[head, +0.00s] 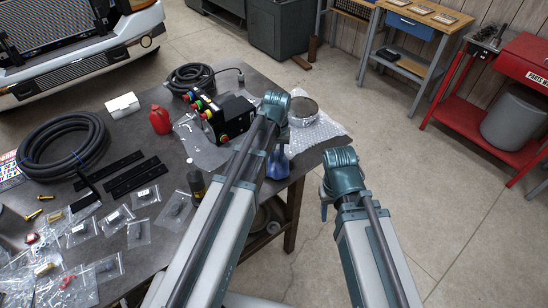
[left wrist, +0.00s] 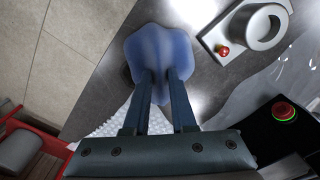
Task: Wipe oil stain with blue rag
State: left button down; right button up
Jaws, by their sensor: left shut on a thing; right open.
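The blue rag (head: 277,164) is bunched near the right edge of the dark metal table (head: 150,95). In the left wrist view the rag (left wrist: 158,48) sits between my left gripper's fingers (left wrist: 161,85), which are shut on it. The rag appears to be at the tabletop; exact contact cannot be told. In the head view my left arm hides most of that gripper. My right gripper (head: 324,208) is off the table's right side, mostly hidden behind its own wrist, and holds nothing visible. I cannot make out an oil stain; the rag and arm may cover it.
A black control box (head: 232,118) with coloured buttons stands left of my left wrist. Bubble wrap (head: 325,127) with a round metal part (head: 303,108) lies at the table's right corner. A red bottle (head: 160,120), coiled hose (head: 62,148) and several bagged parts fill the left.

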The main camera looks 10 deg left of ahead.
aim_at(284, 159)
pick_arm(q)
jog(key=shift+w+d, duration=0.1)
jog(key=shift+w+d+f, duration=0.15)
jog(key=shift+w+d, duration=0.85)
jog(key=shift+w, duration=0.3)
jog(key=shift+w+d+f+b, duration=0.1)
jog(key=shift+w+d+b, duration=0.05)
jog(key=shift+w+d, duration=0.5)
jog(key=shift+w+d+f+b, duration=0.15)
jog(key=shift+w+d, duration=0.3)
jog(key=shift+w, duration=0.3)
jog(key=shift+f, duration=0.1)
jog(key=shift+s+a+f, duration=0.1)
jog(key=shift+s+a, duration=0.45)
jog(key=shift+s, duration=0.2)
jog(key=shift+s+a, duration=0.55)
jog(key=shift+s, duration=0.15)
jog(key=shift+b, duration=0.3)
jog(key=shift+s+a+f+b, duration=0.15)
jog(key=shift+s+a, duration=0.95)
jog(key=shift+s, duration=0.3)
jog(key=shift+s+a+f+b, duration=0.15)
jog(key=shift+s+a, duration=0.9)
jog(key=shift+s, duration=0.35)
